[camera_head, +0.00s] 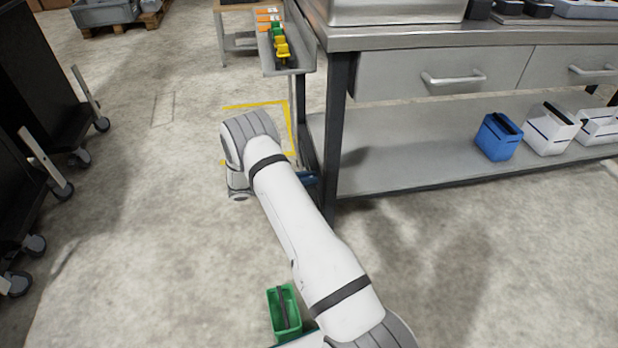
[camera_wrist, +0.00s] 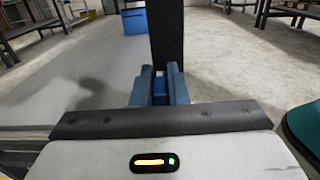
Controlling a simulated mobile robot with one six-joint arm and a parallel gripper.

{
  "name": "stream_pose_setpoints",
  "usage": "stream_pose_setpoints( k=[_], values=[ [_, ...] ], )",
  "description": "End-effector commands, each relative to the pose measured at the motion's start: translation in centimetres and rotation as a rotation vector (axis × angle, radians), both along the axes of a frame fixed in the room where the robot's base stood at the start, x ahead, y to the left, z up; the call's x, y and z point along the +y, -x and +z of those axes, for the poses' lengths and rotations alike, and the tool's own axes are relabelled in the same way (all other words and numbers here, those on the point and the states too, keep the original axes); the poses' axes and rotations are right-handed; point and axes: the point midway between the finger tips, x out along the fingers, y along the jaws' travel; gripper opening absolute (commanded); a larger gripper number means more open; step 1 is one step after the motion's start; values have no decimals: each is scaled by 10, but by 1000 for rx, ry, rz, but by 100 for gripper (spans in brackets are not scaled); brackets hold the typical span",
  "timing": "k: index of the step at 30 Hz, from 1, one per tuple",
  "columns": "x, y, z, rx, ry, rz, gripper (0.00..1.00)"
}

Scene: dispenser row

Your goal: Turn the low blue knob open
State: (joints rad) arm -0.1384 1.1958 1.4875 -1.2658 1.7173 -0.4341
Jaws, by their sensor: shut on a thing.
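The low blue knob (camera_wrist: 159,86) shows in the wrist view as a small darker blue piece between my two blue fingers. My gripper (camera_wrist: 159,80) is shut on it, with a finger on either side. The fingers hide most of the knob, so I cannot tell how far it is turned. In the head view my arm hides the knob, and only a bit of my gripper (camera_head: 306,179) shows beside the bench leg.
A dark bench leg (camera_head: 338,130) stands close to my gripper. The bench's lower shelf (camera_head: 400,160) bears a blue bin (camera_head: 497,137) and white bins. A dispenser rail (camera_head: 288,62) with green and yellow pieces hangs at the bench's left end. Dark wheeled carts (camera_head: 35,90) stand left; floor between is clear.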

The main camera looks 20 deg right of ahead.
Motion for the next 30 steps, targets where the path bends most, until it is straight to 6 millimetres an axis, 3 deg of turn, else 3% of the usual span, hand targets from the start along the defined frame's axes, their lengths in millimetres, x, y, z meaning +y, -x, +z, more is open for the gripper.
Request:
stream_pose_setpoints(
  k=[4,14,30],
  values=[
    [-7,2,0,3,0,-4,0],
    [3,2,1,6,0,61,0],
    [4,3,2,11,-1,501,0]
  ],
)
